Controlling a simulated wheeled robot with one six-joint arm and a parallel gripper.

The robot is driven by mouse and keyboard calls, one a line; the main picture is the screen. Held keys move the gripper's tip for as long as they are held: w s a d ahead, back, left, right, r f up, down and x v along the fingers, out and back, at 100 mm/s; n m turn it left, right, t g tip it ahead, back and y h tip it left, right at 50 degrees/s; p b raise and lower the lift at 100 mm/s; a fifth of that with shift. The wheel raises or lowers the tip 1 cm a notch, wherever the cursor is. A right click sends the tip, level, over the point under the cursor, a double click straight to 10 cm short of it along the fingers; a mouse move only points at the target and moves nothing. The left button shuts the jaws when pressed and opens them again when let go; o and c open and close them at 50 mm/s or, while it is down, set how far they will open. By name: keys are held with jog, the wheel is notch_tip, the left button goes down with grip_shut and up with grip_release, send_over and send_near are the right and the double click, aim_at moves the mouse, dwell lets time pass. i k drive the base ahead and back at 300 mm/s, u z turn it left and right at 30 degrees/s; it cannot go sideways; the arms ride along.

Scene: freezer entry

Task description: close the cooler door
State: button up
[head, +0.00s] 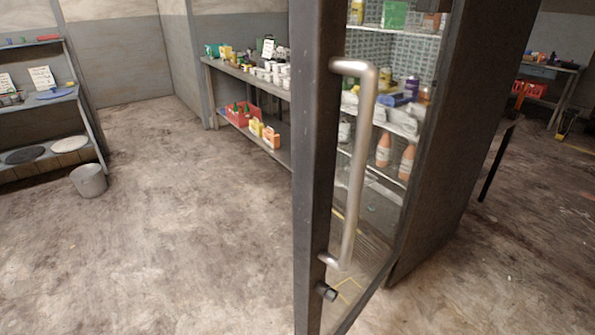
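The cooler door (312,170) stands open close in front of me, its dark frame edge turned toward me and running from top to bottom of the head view. A long vertical metal handle (357,165) is fixed to it, with a small dark round fitting (327,292) below. Through the glass I see floor and the cooler's shelves with bottles and boxes. The cooler's dark side panel (465,120) rises to the right. The door's lower end is cut off by the frame. My gripper is not in view.
A grey shelf unit (85,125) stands at the left, with a metal bucket (88,181) on the floor before it. A long bench (245,84) with goods runs behind the door. A table (548,70) stands at the far right. The floor left of the door is clear.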

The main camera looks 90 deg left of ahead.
aim_at(319, 62)
jog(key=u, duration=2.75)
jog(key=i, duration=1)
